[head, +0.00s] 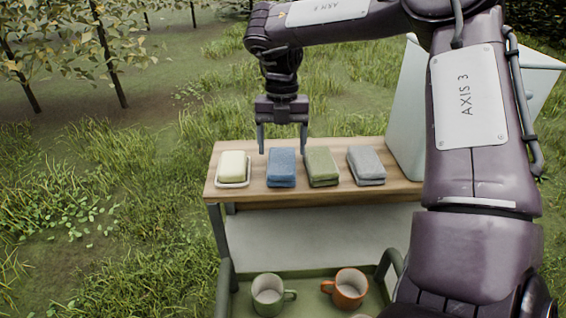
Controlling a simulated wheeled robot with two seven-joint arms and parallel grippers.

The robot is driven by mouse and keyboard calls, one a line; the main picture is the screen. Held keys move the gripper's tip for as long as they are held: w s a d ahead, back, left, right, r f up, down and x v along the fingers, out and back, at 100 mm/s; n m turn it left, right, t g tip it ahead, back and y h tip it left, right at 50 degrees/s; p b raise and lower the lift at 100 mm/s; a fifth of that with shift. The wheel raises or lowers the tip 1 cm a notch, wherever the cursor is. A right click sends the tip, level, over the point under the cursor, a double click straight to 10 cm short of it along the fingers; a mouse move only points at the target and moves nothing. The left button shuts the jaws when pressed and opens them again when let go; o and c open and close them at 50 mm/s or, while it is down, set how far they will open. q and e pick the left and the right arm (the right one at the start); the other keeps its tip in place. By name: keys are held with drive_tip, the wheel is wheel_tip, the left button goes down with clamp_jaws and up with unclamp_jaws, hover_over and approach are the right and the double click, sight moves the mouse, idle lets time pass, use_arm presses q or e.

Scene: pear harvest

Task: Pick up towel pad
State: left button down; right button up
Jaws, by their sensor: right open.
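Several folded towel pads lie in a row on a wooden bench top: a blue one (281,168), a green one (321,166) and a grey one (366,165). At the left end, a pale yellow block (233,166), perhaps soap or another pad, sits on a small white dish. My right gripper (282,150) points down with its two fingers spread and nothing between them. In the picture it is just above and behind the blue pad; the exact gap cannot be told. My left gripper does not show.
The wooden bench top (290,195) has a narrow bare strip along its front. Below and in front, a green tray (311,288) holds a green mug (268,293) and an orange mug (346,288). A pale panel (403,120) stands at the bench's right end. Grass and trees surround it.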

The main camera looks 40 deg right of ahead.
sight(282, 160)
wheel_tip(282, 160, down, 5)
drive_tip(key=shift+r+p, duration=0.1)
drive_tip(key=shift+p, duration=0.7)
drive_tip(key=shift+s+a, duration=0.1)
drive_tip(key=shift+a, duration=0.05)
drive_tip(key=c, duration=0.7)
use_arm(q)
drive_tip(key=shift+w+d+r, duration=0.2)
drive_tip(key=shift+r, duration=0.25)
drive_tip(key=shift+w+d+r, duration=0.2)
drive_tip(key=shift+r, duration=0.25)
use_arm(e)
drive_tip(key=shift+c, duration=0.2)
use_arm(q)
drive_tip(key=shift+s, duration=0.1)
